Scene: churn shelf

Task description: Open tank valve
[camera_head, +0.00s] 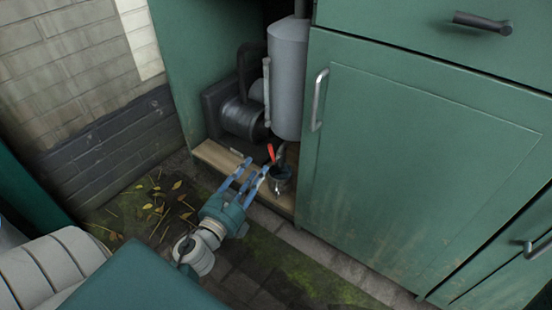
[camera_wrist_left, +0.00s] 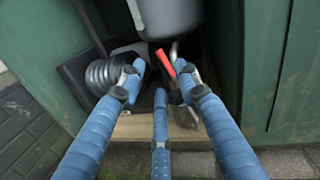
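A grey tank (camera_head: 288,80) hangs upright in the open cabinet bay; its underside (camera_wrist_left: 170,15) is at the top of the left wrist view. A red lever-like handle (camera_head: 271,153) shows below the tank, and it also shows in the left wrist view (camera_wrist_left: 166,66). I cannot tell whether it is the valve or a tool in the dark pot (camera_head: 279,181) beneath. My left gripper (camera_head: 254,170) has its blue fingers spread and empty, in front of the bay's low edge. In the left wrist view the red handle appears between the fingertips; contact is not visible. My right gripper is not in view.
A ribbed dark cylinder (camera_head: 243,118) stands left of the tank. A wooden sill (camera_head: 219,158) runs along the bay's front. A closed green door (camera_head: 420,170) with a metal handle borders the right. Mossy paving with leaves (camera_head: 160,205) lies in front.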

